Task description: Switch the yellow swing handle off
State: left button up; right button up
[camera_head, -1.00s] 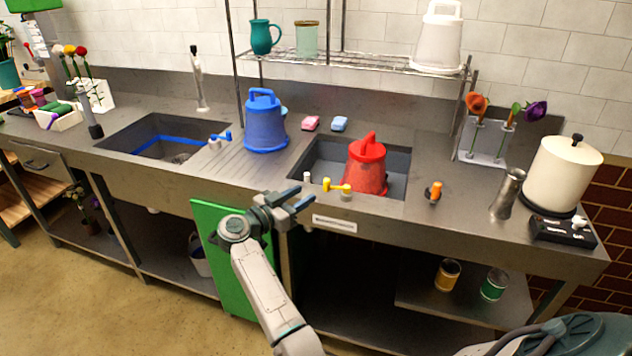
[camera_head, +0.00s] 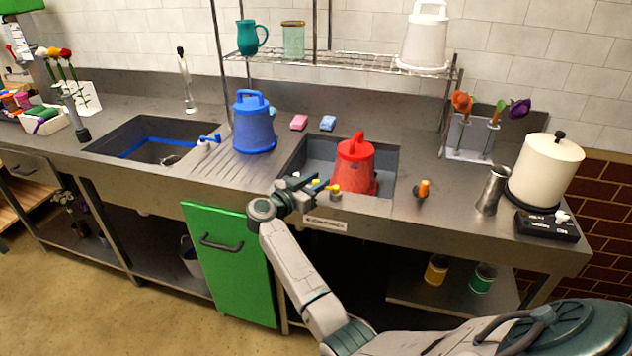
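The yellow swing handle (camera_head: 333,188) is at the front rim of the right sink, in front of the red watering can (camera_head: 354,168). My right gripper (camera_head: 312,185) is at the left end of the handle. Its dark fingers look apart and overlap part of the handle, so only small yellow bits show. I cannot tell whether they touch it. My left gripper is not in view.
The red can stands in the right sink (camera_head: 391,180). A blue can (camera_head: 254,122) stands on the ribbed counter to the left. An orange-topped fitting (camera_head: 423,188) and a metal shaker (camera_head: 492,190) are to the right. A green cabinet door (camera_head: 235,265) hangs below.

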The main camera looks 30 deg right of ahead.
grip_shut()
jog(key=shift+w+m+g, duration=0.15)
jog(key=shift+m+g, duration=0.15)
jog(key=shift+g, duration=0.1)
jog(key=shift+w+d+m+g, duration=0.15)
jog(key=shift+m+g, duration=0.15)
jog(key=shift+g, duration=0.4)
jog(key=shift+w+d+f+m+g+b, duration=0.15)
jog(key=shift+w+d+m+g+b, duration=0.1)
jog(key=shift+m+g+b, duration=0.55)
jog(key=shift+d+g, duration=0.1)
jog(key=shift+g, duration=0.5)
jog(key=shift+w+m+g, duration=0.1)
jog(key=shift+m+g, duration=0.2)
jog(key=shift+m, duration=0.1)
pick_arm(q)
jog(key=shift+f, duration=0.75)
